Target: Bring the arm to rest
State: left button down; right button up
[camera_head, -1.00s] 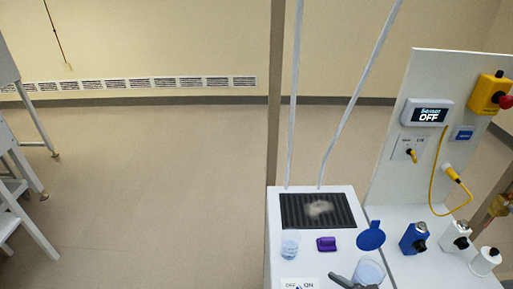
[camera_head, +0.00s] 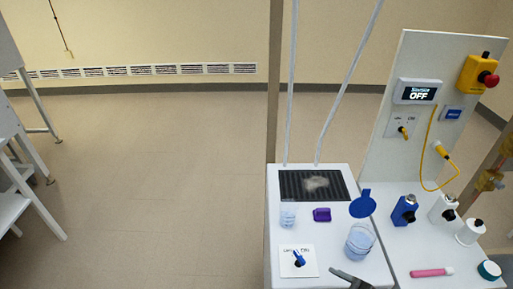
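A dark grey piece of what looks like my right gripper (camera_head: 352,280) shows at the bottom edge, over the front of the white bench (camera_head: 290,277). Only this tip is in view, so I cannot tell whether it is open or shut, and nothing is seen held in it. It is just below a clear jar (camera_head: 359,243) with its blue lid (camera_head: 363,205) raised. My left gripper is not in view.
On the bench are a clear cup (camera_head: 288,214), a purple block (camera_head: 322,214), a blue-levered switch (camera_head: 299,259), a dark grille (camera_head: 300,184), a pink tube (camera_head: 430,272), a teal-rimmed cap (camera_head: 489,270) and bottles (camera_head: 404,211). A panel (camera_head: 386,150) stands behind.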

jog(key=s+d+n+g+h, duration=0.3)
jog(key=s+d+n+h, duration=0.25)
jog(key=s+n, duration=0.4)
jog(key=s+d+n+g+h, duration=0.2)
jog(key=s+d+n+h, duration=0.35)
jog(key=n, duration=0.75)
jog(key=d+f+g+y+b, duration=0.2)
jog(key=d+f, duration=0.1)
jog(key=f, duration=2.3)
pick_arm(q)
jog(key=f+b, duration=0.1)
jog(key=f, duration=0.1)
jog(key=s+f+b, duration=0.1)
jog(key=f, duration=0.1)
pick_arm(e)
jog(key=s+a+f+g, duration=0.1)
jog(key=s+f, duration=1.4)
jog(key=f, duration=0.3)
jog(key=shift+s+y, duration=0.3)
jog(key=shift+y, duration=0.1)
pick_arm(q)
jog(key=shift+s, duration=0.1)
pick_arm(e)
jog(key=shift+f, duration=0.1)
jog(key=shift+c, duration=0.4)
